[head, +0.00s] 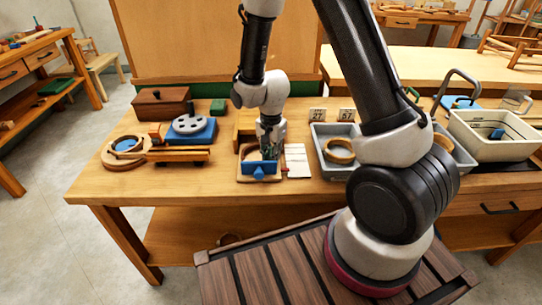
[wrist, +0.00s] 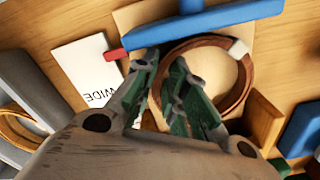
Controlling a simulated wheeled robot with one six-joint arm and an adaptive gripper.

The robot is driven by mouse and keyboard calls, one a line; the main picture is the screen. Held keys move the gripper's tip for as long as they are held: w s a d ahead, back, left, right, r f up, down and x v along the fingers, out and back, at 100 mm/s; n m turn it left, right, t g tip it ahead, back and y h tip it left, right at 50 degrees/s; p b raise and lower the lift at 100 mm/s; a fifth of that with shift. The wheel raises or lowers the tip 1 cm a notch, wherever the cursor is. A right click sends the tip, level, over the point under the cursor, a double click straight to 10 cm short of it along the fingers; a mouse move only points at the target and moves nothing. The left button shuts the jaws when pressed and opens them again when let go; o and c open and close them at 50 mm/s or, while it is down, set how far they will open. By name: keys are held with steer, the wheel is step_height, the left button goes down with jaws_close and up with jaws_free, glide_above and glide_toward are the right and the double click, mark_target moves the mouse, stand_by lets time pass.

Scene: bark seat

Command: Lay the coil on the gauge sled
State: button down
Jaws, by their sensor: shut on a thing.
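The coil is a brown ring (wrist: 246,80) with a pale tab or tie at its upper right in the wrist view. My gripper (wrist: 168,92) is shut on the left side of its rim, with green-padded fingers. The coil is over the light wooden board of the gauge sled (wrist: 140,16). A blue bar (wrist: 215,18) with a red tip crosses the sled beside the coil. In the head view my gripper (head: 268,153) points down at the sled, behind its blue part (head: 260,168), and mostly hides the coil. I cannot tell whether the coil touches the board.
A white card marked WIDE (wrist: 88,70) lies beside the sled. A grey tray (head: 322,136) with another ring (head: 339,151) stands to the right.

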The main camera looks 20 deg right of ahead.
steer(key=shift+f, duration=0.1)
steer(key=c, duration=1.5)
jaws_free()
steer(key=shift+o, duration=0.2)
step_height(320, 180, up, 12)
steer(key=s+d+r+n+t, duration=0.1)
steer(key=s+d+r+n, duration=0.1)
steer(key=s+d+r, duration=0.35)
steer(key=s+d+r+n+t, duration=0.1)
steer(key=s+d+r+n, duration=0.1)
steer(key=r, duration=0.6)
steer(key=s+d+r+n+t, duration=0.1)
steer(key=s+d+r+n, duration=0.1)
steer(key=s, duration=0.5)
steer(key=s+d+r+n+t, duration=0.1)
steer(key=s+d+r+n, duration=0.2)
steer(key=s, duration=0.4)
steer(key=shift+r+n, duration=0.5)
steer(key=shift+r, duration=0.4)
steer(key=shift+w, duration=0.1)
